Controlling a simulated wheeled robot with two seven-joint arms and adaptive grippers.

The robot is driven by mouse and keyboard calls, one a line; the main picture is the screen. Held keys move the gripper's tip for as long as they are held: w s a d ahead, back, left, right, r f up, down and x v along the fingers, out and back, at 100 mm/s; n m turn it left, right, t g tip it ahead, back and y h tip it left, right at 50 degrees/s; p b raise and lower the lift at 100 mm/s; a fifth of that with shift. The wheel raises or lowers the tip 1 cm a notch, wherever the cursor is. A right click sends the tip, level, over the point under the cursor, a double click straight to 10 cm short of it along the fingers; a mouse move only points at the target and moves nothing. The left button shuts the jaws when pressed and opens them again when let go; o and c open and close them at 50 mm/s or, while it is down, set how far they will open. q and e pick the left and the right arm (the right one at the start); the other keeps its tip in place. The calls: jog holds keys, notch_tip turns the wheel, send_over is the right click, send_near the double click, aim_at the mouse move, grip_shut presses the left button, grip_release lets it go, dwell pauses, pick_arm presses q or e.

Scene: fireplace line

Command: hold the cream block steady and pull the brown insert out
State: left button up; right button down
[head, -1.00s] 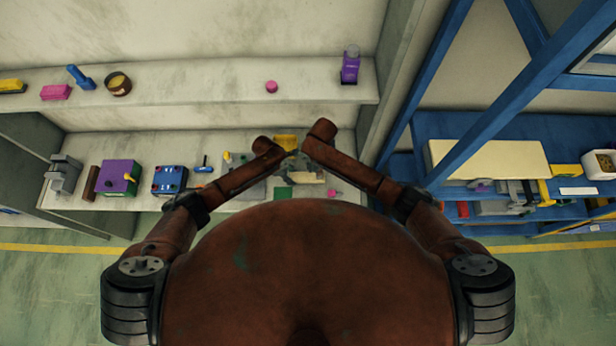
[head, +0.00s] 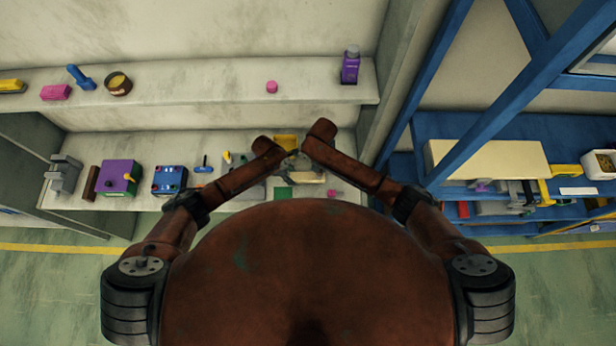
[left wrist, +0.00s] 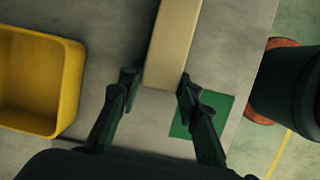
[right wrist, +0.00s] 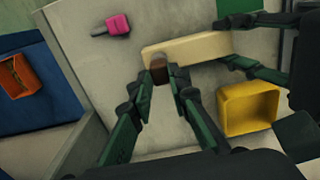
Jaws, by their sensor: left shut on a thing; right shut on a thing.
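The cream block (left wrist: 172,45) is a long pale bar over the grey worktop. My left gripper (left wrist: 158,84) is shut on its near end, one finger on each side. In the right wrist view the block (right wrist: 205,46) lies across the picture, with my left gripper's fingers at its right end. The brown insert (right wrist: 158,70) shows as a small dark brown piece at the block's left end. My right gripper (right wrist: 161,82) is shut on the insert. How much of the insert sits inside the block is hidden. In the head view my arms mostly cover the grippers; the block (head: 312,178) shows partly.
A yellow bin (right wrist: 250,105) stands beside the block and my left gripper. A green square (left wrist: 212,108) lies near the worktop's edge. A pink piece (right wrist: 118,25) lies on the worktop. The purple box (head: 118,177) and blue box (head: 169,180) stand farther left.

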jog(key=shift+r, duration=0.65)
dwell(0.4)
jog(key=shift+r, duration=2.25)
pick_arm(q)
jog(key=o, duration=1.4)
jog(key=shift+r, duration=0.1)
jog(key=v, duration=1.2)
